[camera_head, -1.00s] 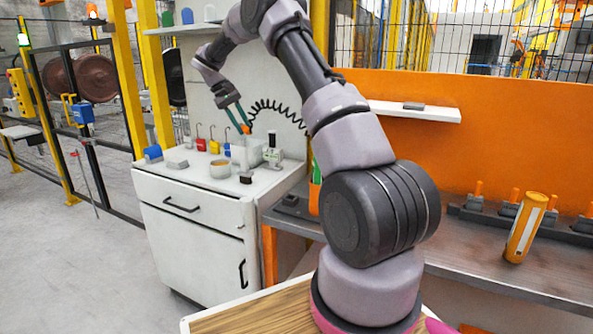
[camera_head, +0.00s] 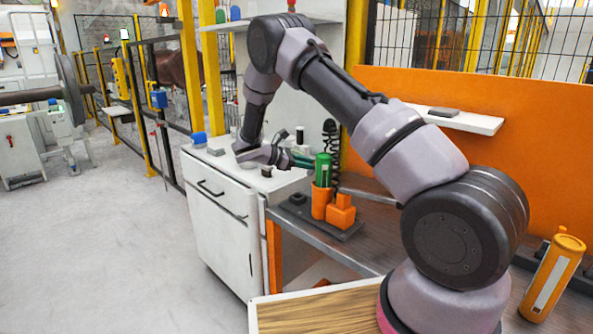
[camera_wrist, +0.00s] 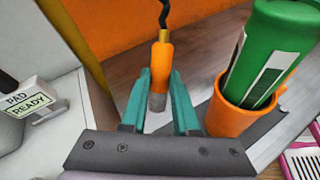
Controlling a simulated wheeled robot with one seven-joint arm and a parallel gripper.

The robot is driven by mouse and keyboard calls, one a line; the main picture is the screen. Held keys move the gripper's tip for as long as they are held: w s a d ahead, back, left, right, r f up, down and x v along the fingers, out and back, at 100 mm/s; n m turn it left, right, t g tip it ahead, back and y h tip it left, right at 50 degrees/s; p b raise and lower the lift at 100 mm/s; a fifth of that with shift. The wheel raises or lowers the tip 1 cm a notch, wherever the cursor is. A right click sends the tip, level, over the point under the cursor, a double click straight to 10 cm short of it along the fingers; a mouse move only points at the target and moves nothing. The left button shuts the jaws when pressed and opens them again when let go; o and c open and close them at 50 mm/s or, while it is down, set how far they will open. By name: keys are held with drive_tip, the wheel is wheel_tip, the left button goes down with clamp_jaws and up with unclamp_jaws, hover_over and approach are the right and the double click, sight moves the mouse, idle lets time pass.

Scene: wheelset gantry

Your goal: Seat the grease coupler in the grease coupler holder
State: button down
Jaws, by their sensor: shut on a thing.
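My gripper (camera_wrist: 160,88) has its two teal fingers closed around the grease coupler (camera_wrist: 160,65), an orange cylinder with a grey lower end and a brass neck. A black hose leaves its top. In the head view my gripper (camera_head: 304,161) is low beside the green bottle; the coupler is not clearly visible there. An orange cup (camera_wrist: 228,118) holding a green bottle (camera_wrist: 270,55) is right of the gripper in the wrist view. An orange stepped block (camera_head: 341,213) stands on a dark base plate beside this cup in the head view. I cannot tell which orange piece is the coupler holder.
The white cabinet (camera_head: 218,205) stands left of the grey bench (camera_head: 345,250). A yellow-orange canister (camera_head: 555,275) stands at the bench's right. A sign reading "PAD READY" (camera_wrist: 30,104) is at the wrist view's left. The black coiled hose (camera_head: 330,150) hangs behind the green bottle.

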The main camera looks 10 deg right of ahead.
drive_tip(key=s+a+n+t, duration=0.2)
drive_tip(key=a+n+t, duration=0.4)
drive_tip(key=n+t, duration=0.4)
drive_tip(key=shift+s+t, duration=0.2)
drive_tip(key=shift+t, duration=1)
drive_tip(key=shift+a+f+h, duration=0.1)
drive_tip(key=shift+h, duration=0.3)
hover_over(295, 198)
drive_tip(key=shift+w+f, duration=0.1)
drive_tip(key=shift+f, duration=2.7)
drive_tip(key=shift+f, duration=1.6)
drive_tip(key=c, duration=0.6)
unclamp_jaws()
